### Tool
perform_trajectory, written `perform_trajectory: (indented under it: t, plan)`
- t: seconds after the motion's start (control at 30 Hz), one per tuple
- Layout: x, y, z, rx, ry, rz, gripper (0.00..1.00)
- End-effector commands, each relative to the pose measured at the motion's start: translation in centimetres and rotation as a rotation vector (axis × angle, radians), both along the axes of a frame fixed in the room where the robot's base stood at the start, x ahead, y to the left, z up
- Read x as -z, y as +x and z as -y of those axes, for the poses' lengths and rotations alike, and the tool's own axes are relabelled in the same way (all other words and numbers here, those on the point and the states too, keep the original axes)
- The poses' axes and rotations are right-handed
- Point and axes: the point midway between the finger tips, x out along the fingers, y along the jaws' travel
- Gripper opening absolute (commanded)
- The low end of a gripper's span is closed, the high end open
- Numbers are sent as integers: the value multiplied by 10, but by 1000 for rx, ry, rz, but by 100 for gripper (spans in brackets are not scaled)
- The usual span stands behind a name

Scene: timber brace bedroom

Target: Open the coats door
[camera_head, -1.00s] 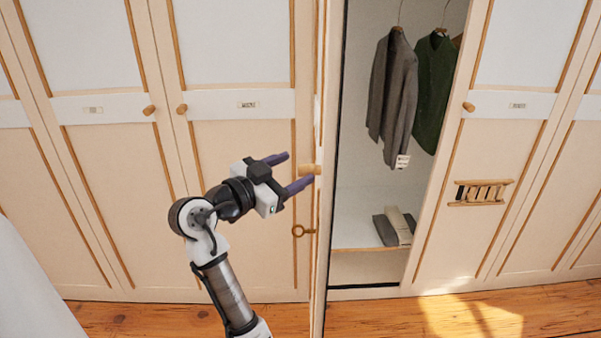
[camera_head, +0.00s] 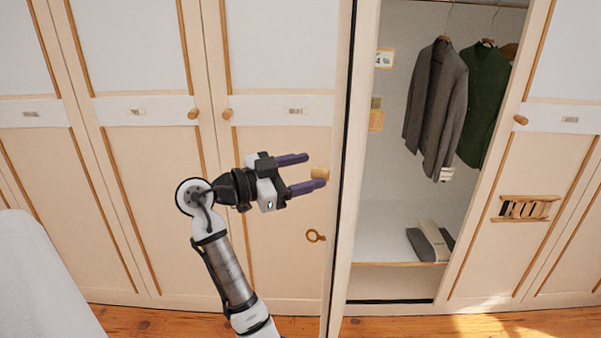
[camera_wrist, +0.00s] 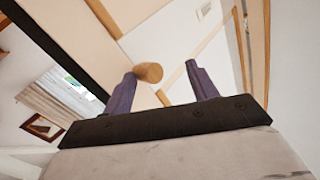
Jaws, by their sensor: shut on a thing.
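The coats door (camera_head: 342,200) stands swung out towards me, seen nearly edge-on at the left of the open wardrobe bay. Its round wooden knob (camera_head: 320,173) sits between the fingers of my gripper (camera_head: 307,173), close to the lower finger. In the wrist view the knob (camera_wrist: 149,72) lies between the two purple fingers (camera_wrist: 162,84), against the left one. My gripper is shut on the knob. Behind the door edge, a grey jacket (camera_head: 436,105) and a dark green jacket (camera_head: 487,100) hang in the bay.
Closed neighbouring doors with knobs (camera_head: 193,114) (camera_head: 521,120) flank the bay. Folded clothes (camera_head: 430,244) lie in the bay's bottom. A white surface (camera_head: 40,280) stands at lower left. The wooden floor (camera_head: 490,325) is clear at lower right.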

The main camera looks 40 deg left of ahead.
Motion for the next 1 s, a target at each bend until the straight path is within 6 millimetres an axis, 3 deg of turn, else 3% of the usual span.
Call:
perform_trajectory:
  t: [0.03, 0.5, 0.53, 0.7, 1.0]
  plan:
    - [-3, 11, -2, -15, -14, 1, 17]
    - [-3, 11, -2, -10, -16, 0, 16]
    - [-3, 11, -2, -10, -16, 0, 53]
    - [-1, 11, -3, -10, -17, -1, 65]
    - [1, 10, -4, -12, -18, -1, 59]
